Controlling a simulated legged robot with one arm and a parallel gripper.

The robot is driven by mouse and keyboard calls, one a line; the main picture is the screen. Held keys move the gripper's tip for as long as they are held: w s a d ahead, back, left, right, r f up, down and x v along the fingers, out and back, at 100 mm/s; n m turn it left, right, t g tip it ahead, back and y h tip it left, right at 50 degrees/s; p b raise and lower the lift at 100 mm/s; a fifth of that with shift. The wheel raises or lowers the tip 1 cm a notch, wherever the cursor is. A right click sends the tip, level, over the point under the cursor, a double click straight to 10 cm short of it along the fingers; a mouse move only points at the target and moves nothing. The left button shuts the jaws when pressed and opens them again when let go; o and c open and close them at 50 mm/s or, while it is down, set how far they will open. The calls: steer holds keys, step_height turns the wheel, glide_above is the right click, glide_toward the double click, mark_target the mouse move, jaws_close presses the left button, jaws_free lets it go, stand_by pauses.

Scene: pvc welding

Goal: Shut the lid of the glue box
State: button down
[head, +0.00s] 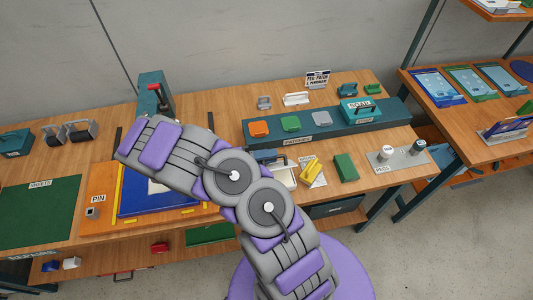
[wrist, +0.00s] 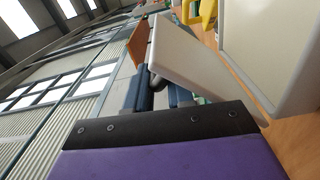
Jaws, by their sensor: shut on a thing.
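The glue box (wrist: 312,75) is white with a cream inside and fills the right of the wrist view. Its white lid (wrist: 195,60) stands raised at a slant beside it, so the box is open. My gripper (wrist: 156,88) has dark blue fingers, shut at the lid's near edge; a small dark part shows between them. The exact contact is partly hidden by my gripper's purple and black body. In the head view the white box (head: 292,181) sits on the bench, just right of my arm, which partly covers it.
A yellow piece (head: 311,170) and a green block (head: 346,167) lie right of the box. Behind is a dark green raised ledge (head: 350,126) with several small coloured parts and a teal box (head: 360,110). A peg plate (head: 385,160) is at the bench's right end.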

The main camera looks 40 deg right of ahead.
steer(key=shift+s+a+r, duration=0.1)
steer(key=shift+s+r, duration=0.1)
steer(key=shift+s, duration=0.1)
steer(key=c, duration=1.4)
jaws_free()
steer(key=shift+o, duration=0.9)
steer(key=shift+s+a+r, duration=0.1)
steer(key=shift+s+a, duration=0.05)
steer(key=shift+s, duration=0.05)
steer(key=shift+o, duration=0.3)
steer(key=shift+w+a, duration=0.1)
steer(key=shift+w+f, duration=0.1)
steer(key=shift+f, duration=0.1)
